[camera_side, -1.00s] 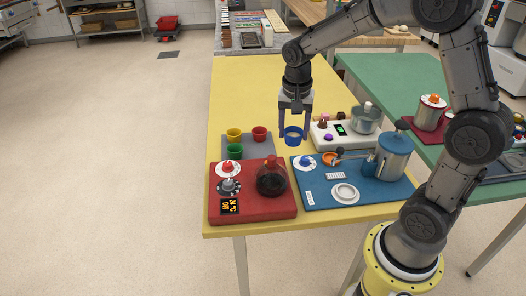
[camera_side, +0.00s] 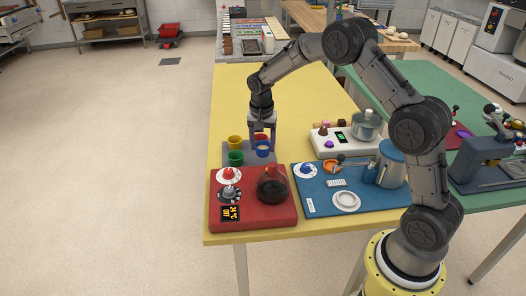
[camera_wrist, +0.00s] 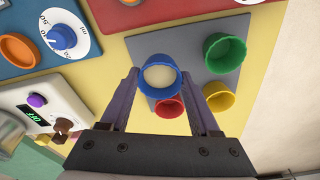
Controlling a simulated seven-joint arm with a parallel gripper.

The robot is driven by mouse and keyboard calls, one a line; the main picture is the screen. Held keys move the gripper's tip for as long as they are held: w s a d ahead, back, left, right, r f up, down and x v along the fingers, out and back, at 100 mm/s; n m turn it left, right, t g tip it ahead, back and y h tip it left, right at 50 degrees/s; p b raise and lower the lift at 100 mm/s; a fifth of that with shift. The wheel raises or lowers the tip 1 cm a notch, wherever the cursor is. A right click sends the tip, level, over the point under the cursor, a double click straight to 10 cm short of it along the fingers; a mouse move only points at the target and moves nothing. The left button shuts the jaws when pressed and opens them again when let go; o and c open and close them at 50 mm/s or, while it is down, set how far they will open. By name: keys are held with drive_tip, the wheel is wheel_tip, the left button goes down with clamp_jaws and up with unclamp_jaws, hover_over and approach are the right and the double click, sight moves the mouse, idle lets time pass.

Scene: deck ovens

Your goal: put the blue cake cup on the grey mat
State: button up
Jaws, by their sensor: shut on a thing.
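My gripper (camera_side: 262,147) is shut on the blue cake cup (camera_side: 263,152). The cup is upright and has a pale filling, clear in the wrist view (camera_wrist: 159,76). It is over the near right part of the grey mat (camera_side: 229,147); whether its base touches the mat I cannot tell. On the mat stand a green cup (camera_side: 236,158), a yellow cup (camera_side: 234,142) and a red cup (camera_side: 261,136), the red one partly hidden behind my gripper. In the wrist view the mat (camera_wrist: 196,52) spreads under the cups.
A red board (camera_side: 217,205) with dials and a dark flask (camera_side: 272,188) lies just in front of the mat. The yellow table behind is clear.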

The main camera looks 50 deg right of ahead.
sight(263, 151)
drive_tip(key=shift+f, duration=1.45)
drive_tip(key=shift+f, duration=0.15)
drive_tip(key=o, duration=1.4)
drive_tip(key=shift+c, duration=0.2)
